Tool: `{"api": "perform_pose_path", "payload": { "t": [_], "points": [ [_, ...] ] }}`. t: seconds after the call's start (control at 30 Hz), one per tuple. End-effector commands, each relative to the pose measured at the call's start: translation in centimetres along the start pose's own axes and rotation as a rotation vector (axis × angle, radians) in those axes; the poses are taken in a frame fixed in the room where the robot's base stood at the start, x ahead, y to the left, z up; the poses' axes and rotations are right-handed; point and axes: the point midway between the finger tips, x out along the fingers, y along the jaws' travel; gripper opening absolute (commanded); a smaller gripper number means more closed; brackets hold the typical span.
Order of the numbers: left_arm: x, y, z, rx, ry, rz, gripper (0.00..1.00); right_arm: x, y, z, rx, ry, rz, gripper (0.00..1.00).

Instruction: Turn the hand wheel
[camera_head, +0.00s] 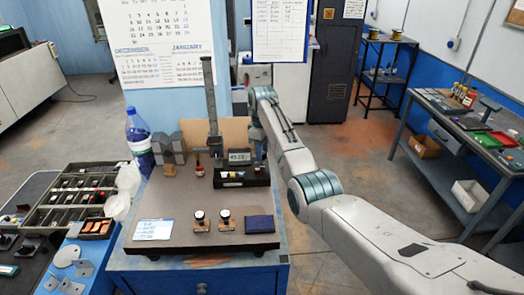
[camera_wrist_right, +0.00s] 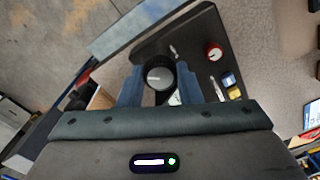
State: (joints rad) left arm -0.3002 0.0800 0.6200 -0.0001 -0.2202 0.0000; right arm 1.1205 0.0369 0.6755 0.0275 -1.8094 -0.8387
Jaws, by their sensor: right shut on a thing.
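The hand wheel (camera_wrist_right: 157,81) shows in the right wrist view as a black round knob with a silver-grey face, next to a dark panel (camera_wrist_right: 195,28). My right gripper (camera_wrist_right: 158,73) has one blue-grey finger on each side of it and is shut on it. In the head view my right arm reaches in from the lower right to the bench, beside a gauge with an upright grey column (camera_head: 211,100) and a small digital readout (camera_head: 238,155). I cannot make out the wheel or the fingertips there. My left gripper is not in view.
A parts tray (camera_head: 43,208) stands left.

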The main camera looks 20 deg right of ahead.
Motion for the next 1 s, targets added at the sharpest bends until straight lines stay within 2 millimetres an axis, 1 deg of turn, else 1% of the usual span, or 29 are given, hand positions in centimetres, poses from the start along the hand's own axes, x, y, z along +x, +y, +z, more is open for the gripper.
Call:
{"api": "perform_pose_path", "payload": {
  "t": [0.03,0.7,1.0],
  "points": [
    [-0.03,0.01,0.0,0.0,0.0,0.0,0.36,-0.26,0.1,-0.03,0.043,0.004,0.004,0.09],
    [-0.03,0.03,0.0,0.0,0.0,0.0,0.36,-0.34,0.1,-0.03,0.676,0.017,0.004,0.09],
    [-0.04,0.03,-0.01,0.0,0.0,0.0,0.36,-0.4,0.11,-0.04,0.906,0.022,0.004,0.09]
  ]
}}
